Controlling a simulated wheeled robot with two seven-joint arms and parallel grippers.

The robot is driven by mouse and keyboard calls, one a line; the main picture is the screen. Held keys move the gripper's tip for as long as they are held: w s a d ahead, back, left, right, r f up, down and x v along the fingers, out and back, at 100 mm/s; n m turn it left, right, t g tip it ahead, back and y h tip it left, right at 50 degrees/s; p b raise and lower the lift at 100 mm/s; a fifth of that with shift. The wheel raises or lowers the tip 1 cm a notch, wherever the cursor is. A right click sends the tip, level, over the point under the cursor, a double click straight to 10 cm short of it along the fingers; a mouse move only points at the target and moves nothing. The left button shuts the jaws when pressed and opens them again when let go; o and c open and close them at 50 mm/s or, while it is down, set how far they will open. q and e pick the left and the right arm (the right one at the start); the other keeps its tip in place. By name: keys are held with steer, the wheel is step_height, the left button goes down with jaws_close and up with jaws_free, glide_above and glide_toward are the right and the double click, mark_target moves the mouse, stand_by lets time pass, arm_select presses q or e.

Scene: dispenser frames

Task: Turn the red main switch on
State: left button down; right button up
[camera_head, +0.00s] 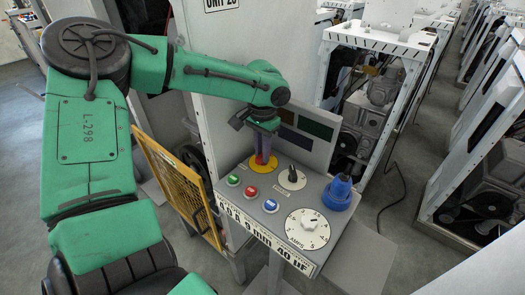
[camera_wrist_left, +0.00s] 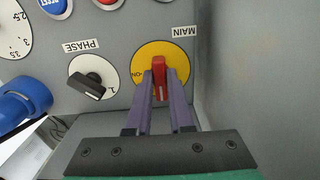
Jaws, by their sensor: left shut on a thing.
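The red main switch (camera_wrist_left: 179,66) sits on a round yellow plate (camera_wrist_left: 185,49) labelled MAIN in the left wrist view. An ON mark is on the left side of the plate there. The red handle does not line up with that mark; it points roughly downward in that view, toward my gripper's base. My left gripper (camera_wrist_left: 167,80) is shut on the handle, with its purple fingers on either side. In the head view my left gripper (camera_head: 263,147) reaches down onto the yellow plate (camera_head: 270,168), and the fingers hide most of the switch. My right gripper is out of view.
Beside the main switch is the black PHASE knob (camera_wrist_left: 88,84). Green (camera_head: 233,180), red (camera_head: 251,192) and blue (camera_head: 270,205) buttons, a white dial (camera_head: 307,229) and a blue plug (camera_head: 340,188) share the panel. A grey wall stands close behind it.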

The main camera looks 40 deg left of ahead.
arm_select(q)
steer(key=shift+r+m+p, duration=0.2)
steer(key=shift+m+p, duration=1.1)
steer(key=shift+m, duration=0.1)
steer(key=shift+a+f+m+p, duration=0.1)
steer(key=shift+m+p, duration=0.6)
steer(key=shift+m, duration=0.7)
steer(key=shift+w, duration=0.1)
steer(key=c, duration=0.8)
jaws_free()
step_height(320, 180, up, 14)
steer(key=b, duration=0.1)
steer(key=shift+r+b, duration=0.25)
steer(key=shift+b, duration=0.05)
